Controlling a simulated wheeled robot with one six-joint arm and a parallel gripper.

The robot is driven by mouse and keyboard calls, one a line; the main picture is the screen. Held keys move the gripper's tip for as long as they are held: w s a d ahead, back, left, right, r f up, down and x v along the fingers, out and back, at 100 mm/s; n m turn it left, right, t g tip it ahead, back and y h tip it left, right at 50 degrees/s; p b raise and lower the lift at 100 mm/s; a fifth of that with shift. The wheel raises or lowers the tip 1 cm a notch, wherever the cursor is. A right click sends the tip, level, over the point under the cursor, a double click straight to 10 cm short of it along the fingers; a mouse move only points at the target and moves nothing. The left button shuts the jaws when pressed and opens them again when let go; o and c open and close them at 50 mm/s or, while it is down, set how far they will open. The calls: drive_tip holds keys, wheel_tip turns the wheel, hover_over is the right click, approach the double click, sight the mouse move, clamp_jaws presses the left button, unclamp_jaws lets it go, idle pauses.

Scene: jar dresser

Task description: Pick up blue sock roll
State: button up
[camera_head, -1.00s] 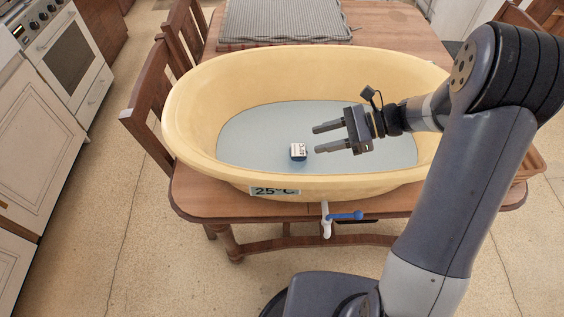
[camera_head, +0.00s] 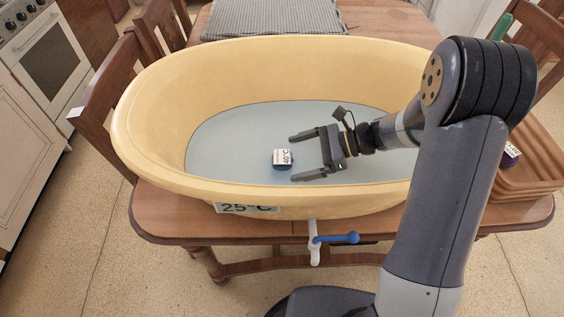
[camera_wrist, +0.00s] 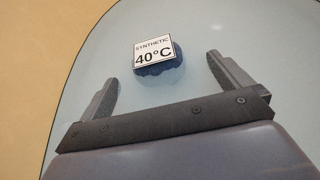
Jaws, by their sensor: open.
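The blue sock roll (camera_wrist: 158,68) lies on the pale blue floor of a yellow tub, with a white "SYNTHETIC 40°C" label on top. In the head view the sock roll (camera_head: 282,167) is small and mostly covered by its label. My gripper (camera_head: 292,157) is open and empty inside the tub, with its fingers pointing left toward the roll. In the wrist view my gripper (camera_wrist: 160,75) has its two fingers spread on either side, and the roll shows beyond the palm, near the level of the fingertips. The gap in height between fingers and roll is hard to judge.
The yellow tub (camera_head: 150,115) has high walls around my gripper and bears a "25°C" label (camera_head: 247,209). It stands on a wooden table (camera_head: 170,222). A wooden crate (camera_head: 535,170) with a dark labelled item stands at right.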

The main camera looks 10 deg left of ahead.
sight(282, 162)
drive_tip(key=x, duration=0.5)
drive_tip(key=shift+s, duration=0.2)
drive_tip(key=c, duration=1.1)
drive_tip(key=shift+o, duration=0.2)
wheel_tip(282, 162, up, 10)
drive_tip(key=shift+p, duration=0.65)
